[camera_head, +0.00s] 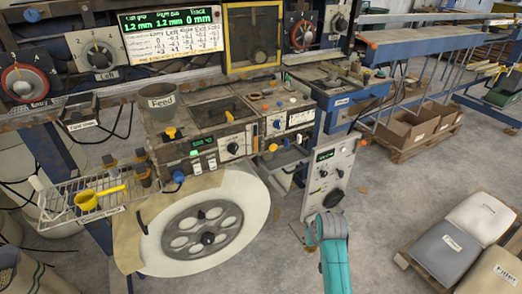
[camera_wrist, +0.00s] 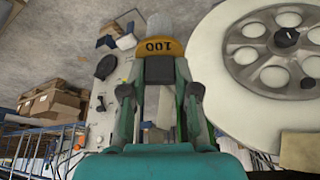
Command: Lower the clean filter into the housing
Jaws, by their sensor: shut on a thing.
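My gripper (camera_wrist: 160,72) is shut on a part with an orange band marked "100" (camera_wrist: 158,47) and a pale grey cylinder (camera_wrist: 158,24) beyond it, which looks like the filter. The fingers lie on either side of a dark block below the band. In the head view my teal arm shows at the lower middle; the gripper and filter cannot be made out there. The filter is over the machine side, left of the large pale reel in the wrist view. I cannot tell which part is the housing; it may be hidden behind the gripper.
A grey control panel (camera_head: 326,180) stands just beyond my arm. Sacks (camera_head: 449,251) lie on a pallet at the right. Grey floor (camera_head: 400,200) between is clear.

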